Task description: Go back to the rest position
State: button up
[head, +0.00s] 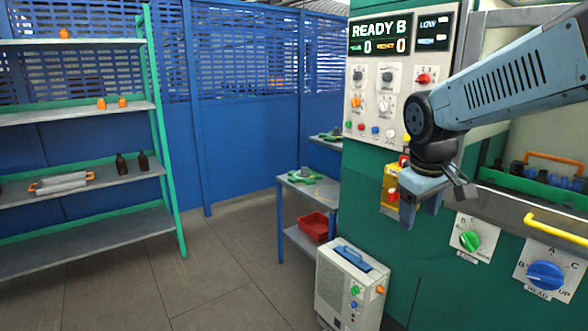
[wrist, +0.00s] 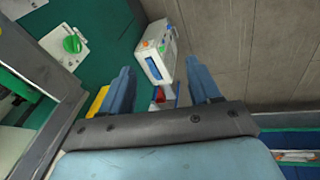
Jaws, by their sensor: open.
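My gripper (head: 418,205) hangs at the end of my blue arm in front of the green machine (head: 375,235), right of centre in the head view. In the wrist view its two blue fingers (wrist: 160,92) stand apart with nothing held between them. Past the fingers lie the floor and a white box unit (wrist: 155,52). Two dark amber bottles (head: 132,163) stand on a shelf at the left of the head view, far from my gripper.
A yellow box (head: 393,185) on the machine is close behind my gripper. Green (head: 470,241) and blue (head: 545,275) knobs and a yellow handle (head: 553,229) are to the right. A small table (head: 300,186) with a red bin (head: 315,227) stands left of the machine. The floor (head: 190,285) is clear.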

jog(key=s+r+m+t, duration=0.1)
jog(key=s+m, duration=0.1)
jog(key=s, duration=0.3)
jog(key=s+a+r+m+t+y, duration=0.1)
jog(key=s+m, duration=0.2)
jog(key=s, duration=0.2)
jog(key=shift+a+r+t, duration=0.25)
jog(key=shift+t, duration=0.15)
jog(key=shift+s, duration=0.1)
jog(key=shift+c, duration=0.3)
dwell(0.9)
